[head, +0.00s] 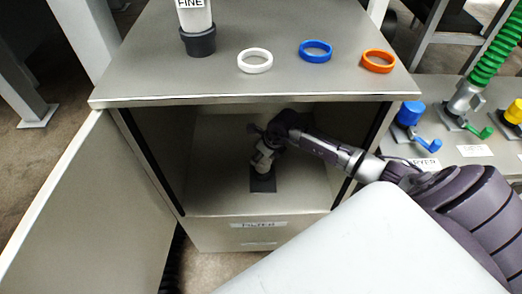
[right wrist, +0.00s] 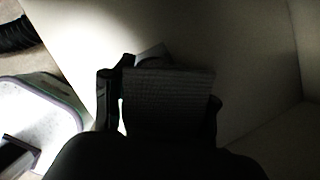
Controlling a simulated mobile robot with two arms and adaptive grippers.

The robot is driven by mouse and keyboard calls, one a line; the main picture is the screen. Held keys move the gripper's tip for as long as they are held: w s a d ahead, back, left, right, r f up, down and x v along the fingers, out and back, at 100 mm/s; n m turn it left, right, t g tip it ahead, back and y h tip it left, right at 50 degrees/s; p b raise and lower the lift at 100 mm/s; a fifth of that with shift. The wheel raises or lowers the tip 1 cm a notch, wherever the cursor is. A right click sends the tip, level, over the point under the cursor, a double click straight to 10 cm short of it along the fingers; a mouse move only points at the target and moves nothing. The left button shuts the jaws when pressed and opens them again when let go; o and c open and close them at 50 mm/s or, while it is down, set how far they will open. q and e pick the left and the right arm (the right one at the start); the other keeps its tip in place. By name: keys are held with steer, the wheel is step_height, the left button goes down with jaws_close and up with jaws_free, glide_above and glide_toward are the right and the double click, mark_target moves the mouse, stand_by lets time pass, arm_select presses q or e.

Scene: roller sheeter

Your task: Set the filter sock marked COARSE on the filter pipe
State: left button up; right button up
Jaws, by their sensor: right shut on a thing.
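In the right wrist view, a dark ribbed piece (right wrist: 168,100) lies between the fingers. The filter pipe cannot be made out. A dark square base (head: 263,184) lies on the cabinet floor just below the sock; I cannot tell whether they touch. Another sock, marked FINE (head: 194,17), stands in a dark grey cup on the cabinet top. My left gripper is out of view.
The cabinet door (head: 70,215) hangs open at the left. White (head: 255,69), blue (head: 316,59) and orange (head: 378,69) rings lie on the cabinet top (head: 280,86). Valves with coloured handles (head: 482,131) stand at the right. The cabinet's side walls confine my right arm.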

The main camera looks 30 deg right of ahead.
steer(key=o, duration=1.4)
